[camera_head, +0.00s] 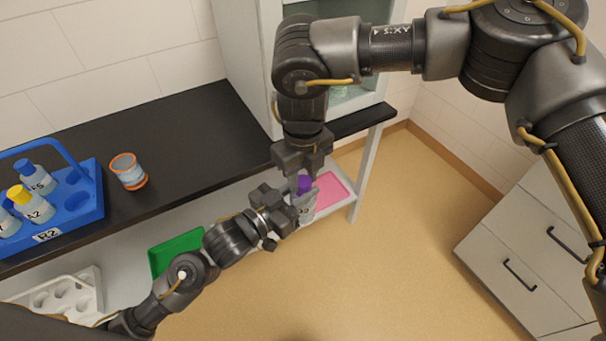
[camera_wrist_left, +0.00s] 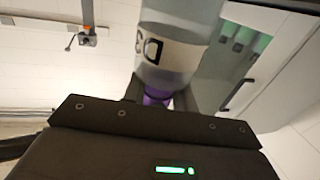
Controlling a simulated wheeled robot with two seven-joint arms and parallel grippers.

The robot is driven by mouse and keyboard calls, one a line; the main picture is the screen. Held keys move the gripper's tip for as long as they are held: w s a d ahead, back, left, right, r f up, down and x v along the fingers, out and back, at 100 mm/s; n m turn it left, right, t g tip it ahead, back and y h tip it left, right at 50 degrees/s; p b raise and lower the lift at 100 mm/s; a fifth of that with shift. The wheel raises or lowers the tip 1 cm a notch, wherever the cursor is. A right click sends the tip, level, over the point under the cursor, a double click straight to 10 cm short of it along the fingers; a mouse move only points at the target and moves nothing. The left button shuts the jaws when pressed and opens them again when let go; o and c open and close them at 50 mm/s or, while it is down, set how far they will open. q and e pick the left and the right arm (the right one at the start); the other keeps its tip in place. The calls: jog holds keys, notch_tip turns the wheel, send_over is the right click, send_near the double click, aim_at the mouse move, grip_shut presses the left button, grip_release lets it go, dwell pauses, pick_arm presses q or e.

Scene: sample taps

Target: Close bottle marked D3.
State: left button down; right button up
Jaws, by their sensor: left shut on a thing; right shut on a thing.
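The bottle (camera_head: 307,207) has a pale body, a label and a purple cap (camera_head: 304,185). It hangs above the lower shelf between my grippers. In the left wrist view the bottle (camera_wrist_left: 172,52) shows large, its D3 label upside down, with purple (camera_wrist_left: 157,96) between the dark fingers. My left gripper (camera_head: 296,203) reaches in from the left and is shut on the bottle, partly hiding it. My right gripper (camera_head: 304,178) points down from above and is shut on the purple cap. I cannot tell whether the cap is seated on the neck.
A blue rack (camera_head: 88,212) with several bottles stands on the black bench (camera_head: 190,140), beside an orange-rimmed beaker (camera_head: 128,171). Below are a green tray (camera_head: 172,252), a pink tray (camera_head: 333,190) and a white rack (camera_head: 88,284). A glass-fronted cabinet (camera_head: 252,60) stands behind; drawers (camera_head: 530,245) are right.

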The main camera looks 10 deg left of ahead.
jog(key=o, duration=1.1)
jog(key=shift+c, duration=0.2)
jog(key=shift+r, duration=2.3)
jog(key=shift+c, duration=0.2)
notch_tip(320, 180, up, 2)
jog(key=shift+r+n, duration=0.1)
jog(key=shift+n, duration=0.9)
jog(key=shift+r+n, duration=0.6)
jog(key=shift+r, duration=0.05)
